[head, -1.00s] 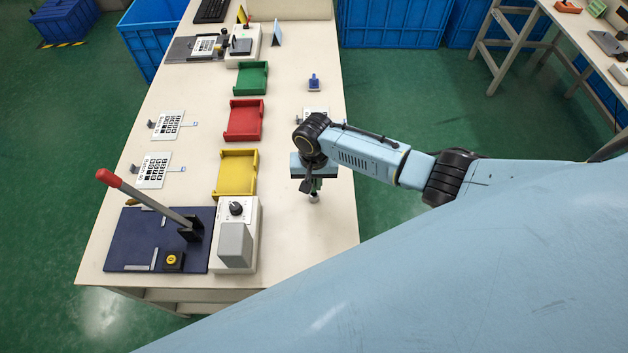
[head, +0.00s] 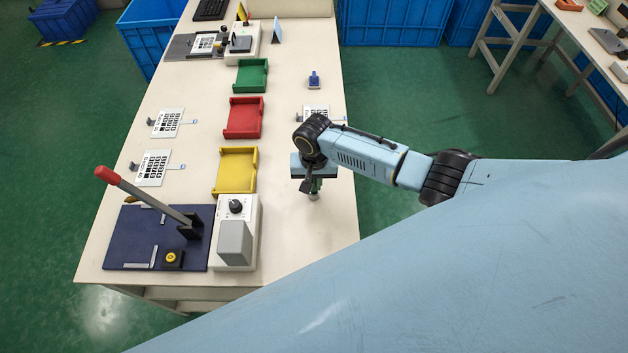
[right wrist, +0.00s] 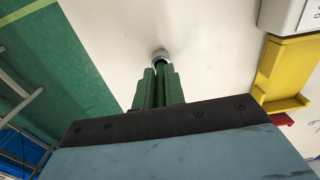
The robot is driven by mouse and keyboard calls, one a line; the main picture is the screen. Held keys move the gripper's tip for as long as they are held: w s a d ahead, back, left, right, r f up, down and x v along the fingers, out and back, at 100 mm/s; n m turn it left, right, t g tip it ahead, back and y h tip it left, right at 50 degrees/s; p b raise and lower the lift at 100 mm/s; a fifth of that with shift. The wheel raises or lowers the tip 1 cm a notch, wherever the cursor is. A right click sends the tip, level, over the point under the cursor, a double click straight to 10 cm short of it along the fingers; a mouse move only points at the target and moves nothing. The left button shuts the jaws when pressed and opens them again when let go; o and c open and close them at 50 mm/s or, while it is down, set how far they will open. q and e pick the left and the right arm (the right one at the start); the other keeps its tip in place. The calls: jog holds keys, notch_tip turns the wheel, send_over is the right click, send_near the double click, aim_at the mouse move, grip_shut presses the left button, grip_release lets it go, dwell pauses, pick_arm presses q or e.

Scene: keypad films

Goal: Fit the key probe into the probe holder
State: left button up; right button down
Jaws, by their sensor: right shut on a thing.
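My right gripper (head: 314,183) hangs over the right side of the white table, pointing down. In the right wrist view its green fingers (right wrist: 160,72) are shut on a slim piece, which I take for the key probe; the fingers hide most of it. A small grey round piece (right wrist: 160,54) shows right at the fingertips, and also below the gripper in the head view (head: 314,196). I cannot tell whether it is the probe holder or the probe's end, nor whether the probe is inside it. My left gripper is not in view.
Yellow (head: 236,171), red (head: 243,118) and green (head: 252,76) trays stand left of the gripper. A grey-topped device (head: 235,240) and a red-handled lever press (head: 150,200) stand front left. A small blue stand (head: 314,80) is farther back. The table around the gripper is clear.

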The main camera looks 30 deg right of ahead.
jog(key=shift+f+b, duration=0.7)
jog(key=shift+f, duration=0.5)
jog(key=c, duration=1.4)
grip_release()
notch_tip(320, 180, up, 14)
jog(key=p, duration=0.2)
jog(key=shift+f+p, duration=0.25)
jog(key=shift+p, duration=0.1)
